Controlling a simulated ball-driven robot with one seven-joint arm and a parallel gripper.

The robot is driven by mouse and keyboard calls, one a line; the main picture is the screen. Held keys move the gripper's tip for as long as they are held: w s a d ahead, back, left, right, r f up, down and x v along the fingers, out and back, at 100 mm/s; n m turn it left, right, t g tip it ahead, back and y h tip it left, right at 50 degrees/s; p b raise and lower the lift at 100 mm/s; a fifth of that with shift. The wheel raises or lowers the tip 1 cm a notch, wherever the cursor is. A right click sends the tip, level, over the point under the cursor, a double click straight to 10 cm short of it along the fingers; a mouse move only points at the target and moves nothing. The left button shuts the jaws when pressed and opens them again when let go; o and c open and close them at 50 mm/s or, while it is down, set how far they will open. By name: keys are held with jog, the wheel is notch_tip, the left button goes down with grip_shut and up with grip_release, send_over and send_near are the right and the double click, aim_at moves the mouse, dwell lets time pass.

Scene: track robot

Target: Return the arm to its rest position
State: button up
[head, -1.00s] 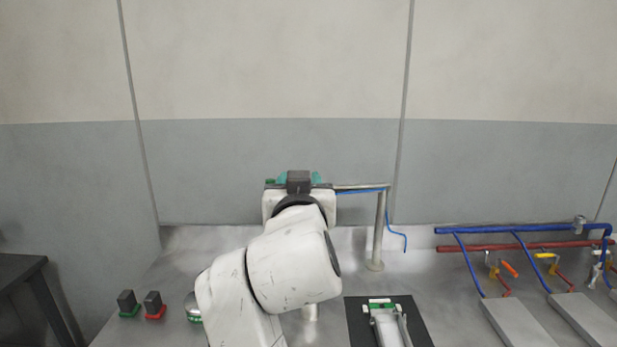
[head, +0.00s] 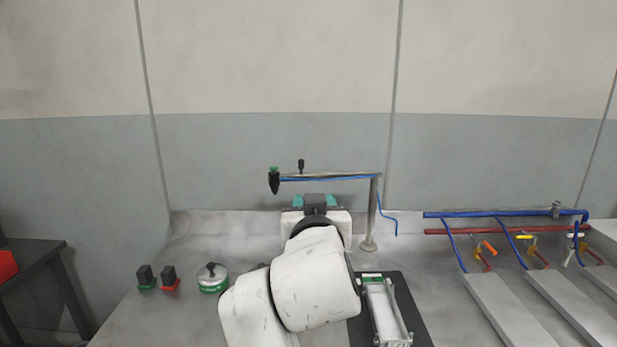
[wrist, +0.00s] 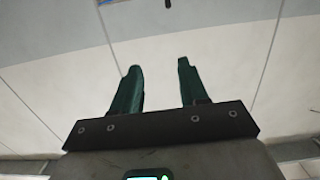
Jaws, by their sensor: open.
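My arm rises from the bottom centre of the head view, over the bench, and hides part of it. My gripper (head: 316,200) is at its far end, in front of the grey wall, seen from behind. In the wrist view my gripper (wrist: 157,88) shows two dark green fingers well apart, with nothing between them. Only the wall is behind them there.
A metal stand (head: 372,215) with a horizontal arm and blue hose stands behind my gripper. A black mat (head: 417,318) with a silver device lies right of my arm. A green-banded round container (head: 212,285) is left. Blue pipes (head: 500,214) and grey plates (head: 497,305) are right.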

jog(key=s+d+f+g+h+b, duration=0.1)
jog(key=s+d+f+g, duration=0.2)
jog(key=s+d+f, duration=0.55)
jog(key=s+d+f+g+b, duration=0.1)
jog(key=d+f+g, duration=0.3)
jog(key=f, duration=1)
jog(key=s+d+f+g+h+b, duration=0.1)
jog(key=s+d+f+g, duration=0.1)
jog(key=s+d+f, duration=0.55)
jog(key=s+d+f+g+y+b, duration=0.1)
jog(key=s+d+f+g, duration=0.2)
jog(key=s+f, duration=0.6)
jog(key=s+d+f+g+b, duration=0.1)
jog(key=s+d+f+g, duration=0.2)
jog(key=s+f, duration=0.7)
jog(key=s+g, duration=0.1)
jog(key=s, duration=0.6)
jog(key=shift+d+m+y, duration=0.15)
jog(key=shift+m+y, duration=0.15)
jog(key=shift+y, duration=0.1)
jog(key=shift+c, duration=0.2)
